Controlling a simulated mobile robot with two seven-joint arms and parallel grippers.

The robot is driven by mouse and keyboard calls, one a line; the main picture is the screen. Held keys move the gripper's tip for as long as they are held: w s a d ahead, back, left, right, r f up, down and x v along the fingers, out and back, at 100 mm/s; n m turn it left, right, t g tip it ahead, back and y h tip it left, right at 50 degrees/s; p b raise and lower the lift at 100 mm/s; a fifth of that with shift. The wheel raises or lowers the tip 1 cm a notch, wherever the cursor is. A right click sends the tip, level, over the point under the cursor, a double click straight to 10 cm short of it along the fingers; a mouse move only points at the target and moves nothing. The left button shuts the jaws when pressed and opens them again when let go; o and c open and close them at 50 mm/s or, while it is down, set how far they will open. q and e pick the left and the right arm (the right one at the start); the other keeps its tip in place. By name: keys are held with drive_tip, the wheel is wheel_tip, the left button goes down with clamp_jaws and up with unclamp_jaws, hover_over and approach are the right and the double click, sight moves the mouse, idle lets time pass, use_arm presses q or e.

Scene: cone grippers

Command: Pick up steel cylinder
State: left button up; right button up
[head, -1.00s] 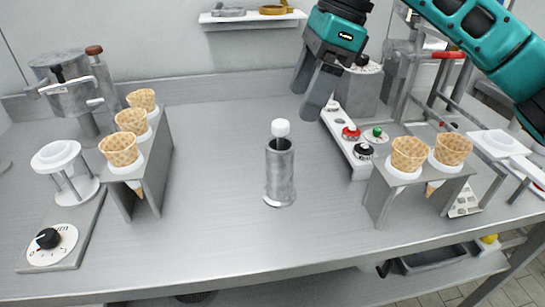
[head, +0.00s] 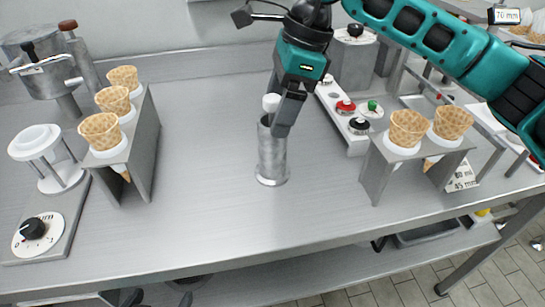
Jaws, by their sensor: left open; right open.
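The steel cylinder (head: 272,158) stands upright on the metal counter near the middle of the head view. A white knob (head: 271,102) sticks up out of its open top. My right gripper (head: 280,118) comes down from above with its fingers at the top of the cylinder, next to the white knob. It is open, and one dark finger hides the right part of the cylinder's rim. I cannot tell whether the fingers touch the cylinder. My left gripper is not in view.
A stand with several waffle cones (head: 140,150) is on the left, beside a dial unit (head: 40,237). Another cone stand (head: 378,172) is on the right, behind it a white strip (head: 352,135) with buttons. The counter around the cylinder's base is clear.

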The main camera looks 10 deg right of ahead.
sight(272, 149)
drive_tip(key=x, duration=0.3)
drive_tip(key=shift+s+a+f, duration=0.1)
drive_tip(key=shift+s+f, duration=0.05)
drive_tip(key=shift+f, duration=0.1)
clamp_jaws()
idle(0.5)
drive_tip(key=shift+r, duration=0.15)
